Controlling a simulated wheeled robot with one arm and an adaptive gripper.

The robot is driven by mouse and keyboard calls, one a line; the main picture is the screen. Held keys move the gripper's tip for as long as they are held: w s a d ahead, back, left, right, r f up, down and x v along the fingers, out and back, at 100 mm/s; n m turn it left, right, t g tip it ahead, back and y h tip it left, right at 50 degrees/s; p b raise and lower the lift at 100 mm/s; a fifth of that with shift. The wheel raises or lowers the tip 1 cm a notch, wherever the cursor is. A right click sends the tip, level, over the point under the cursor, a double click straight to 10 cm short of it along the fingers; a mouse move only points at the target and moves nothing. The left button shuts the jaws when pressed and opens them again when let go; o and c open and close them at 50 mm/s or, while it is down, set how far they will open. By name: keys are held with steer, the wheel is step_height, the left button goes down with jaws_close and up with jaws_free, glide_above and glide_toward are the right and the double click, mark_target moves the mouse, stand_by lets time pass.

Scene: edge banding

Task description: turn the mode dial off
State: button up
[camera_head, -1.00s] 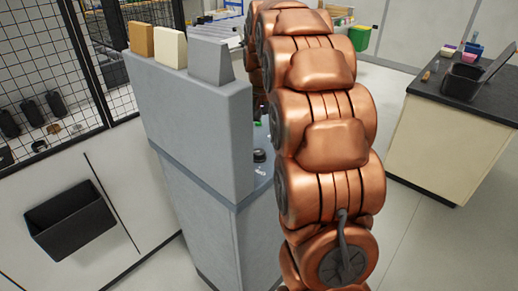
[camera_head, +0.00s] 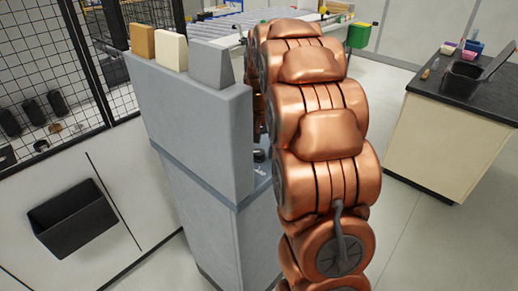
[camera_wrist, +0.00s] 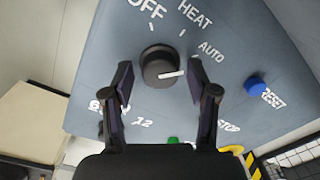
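The mode dial (camera_wrist: 158,67) is a round black knob on a blue-grey panel in the wrist view. Its white pointer mark points right, towards the AUTO side and away from the OFF label (camera_wrist: 146,8). HEAT stands at upper right of the dial. My gripper (camera_wrist: 161,80) is open, with one dark finger on the left and one on the right of the dial. A gap shows between each finger and the dial, and nothing is held. In the head view my copper arm hides the gripper and most of the panel.
A blue RESET button (camera_wrist: 254,84) is right of the dial. A green button (camera_wrist: 173,140) is below it, partly hidden by my gripper. The tall grey cabinet (camera_head: 195,120) stands close left of my arm. A dark-topped counter (camera_head: 470,100) is at right.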

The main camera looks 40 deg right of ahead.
steer(key=c, duration=0.9)
steer(key=shift+c, duration=0.2)
steer(key=shift+f+n+b, duration=0.1)
steer(key=shift+n+b, duration=0.2)
steer(key=shift+b, duration=0.2)
steer(key=n+b, duration=0.2)
steer(key=shift+w+n+b, duration=0.1)
steer(key=shift+n+b, duration=0.3)
steer(key=n+b, duration=0.3)
steer(key=n, duration=0.2)
steer(key=shift+n, duration=0.3)
steer(key=n, duration=0.4)
steer(key=shift+n, duration=2.5)
steer(key=shift+g, duration=0.3)
